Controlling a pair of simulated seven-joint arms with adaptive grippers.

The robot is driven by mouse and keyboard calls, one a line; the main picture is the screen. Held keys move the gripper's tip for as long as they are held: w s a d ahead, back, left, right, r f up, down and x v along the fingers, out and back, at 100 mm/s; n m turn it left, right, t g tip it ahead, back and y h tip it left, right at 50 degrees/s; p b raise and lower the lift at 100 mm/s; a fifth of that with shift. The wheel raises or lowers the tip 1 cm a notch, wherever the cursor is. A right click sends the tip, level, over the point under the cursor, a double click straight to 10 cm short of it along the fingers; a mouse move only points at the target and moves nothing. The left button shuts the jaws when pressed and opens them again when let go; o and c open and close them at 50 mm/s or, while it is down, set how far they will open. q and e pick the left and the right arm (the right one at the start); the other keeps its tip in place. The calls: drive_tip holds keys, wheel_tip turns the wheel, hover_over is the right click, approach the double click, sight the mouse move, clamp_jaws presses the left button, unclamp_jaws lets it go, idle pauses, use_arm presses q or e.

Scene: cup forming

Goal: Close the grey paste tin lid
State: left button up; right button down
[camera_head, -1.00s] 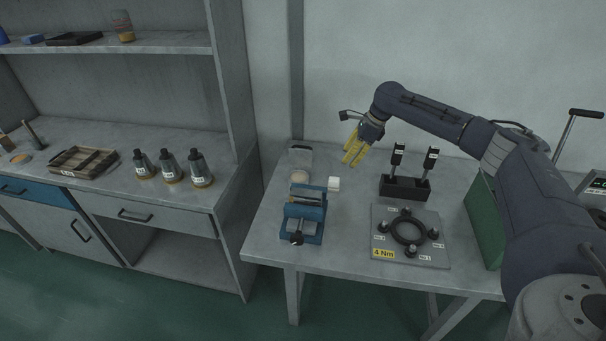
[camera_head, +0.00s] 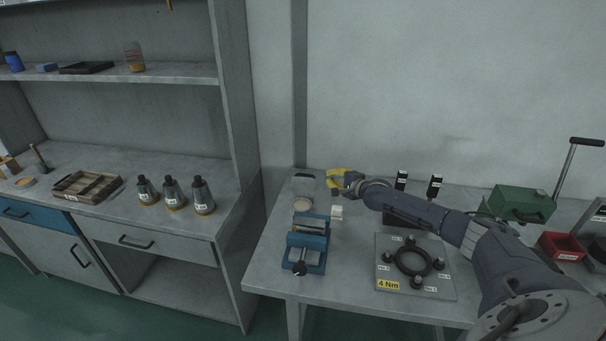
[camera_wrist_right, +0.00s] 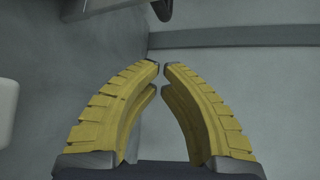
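The grey paste tin (camera_head: 303,205) stands at the back left of the table, behind the blue vice, with a round beige surface showing. Its grey lid (camera_head: 303,184) stands raised at the back, so the tin is open. My right gripper (camera_head: 330,179), with yellow fingers, is just to the right of the raised lid and apart from it. In the right wrist view its fingertips (camera_wrist_right: 160,66) are nearly together with nothing between them. A dark-edged grey part (camera_wrist_right: 163,9), possibly the lid, shows at the top there. My left gripper is out of view.
A blue vice (camera_head: 306,246) stands in front of the tin, with a white block (camera_head: 337,212) beside it. A plate with a black ring (camera_head: 413,262), a dark holder with black tools (camera_head: 401,181) and a green box (camera_head: 522,203) are further right.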

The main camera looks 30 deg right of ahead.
sight(305, 183)
drive_tip(key=w+a+n+t+y, duration=0.1)
drive_tip(key=w+a+n, duration=0.1)
drive_tip(key=w+a, duration=0.3)
drive_tip(key=shift+w+a+t, duration=0.15)
drive_tip(key=shift+w+t, duration=0.15)
drive_tip(key=shift+w, duration=0.15)
idle(1.5)
drive_tip(key=shift+r, duration=0.15)
idle(0.3)
drive_tip(key=shift+s+a+r+n+t, duration=0.2)
drive_tip(key=shift+a+n+t, duration=0.1)
drive_tip(key=shift+n, duration=0.1)
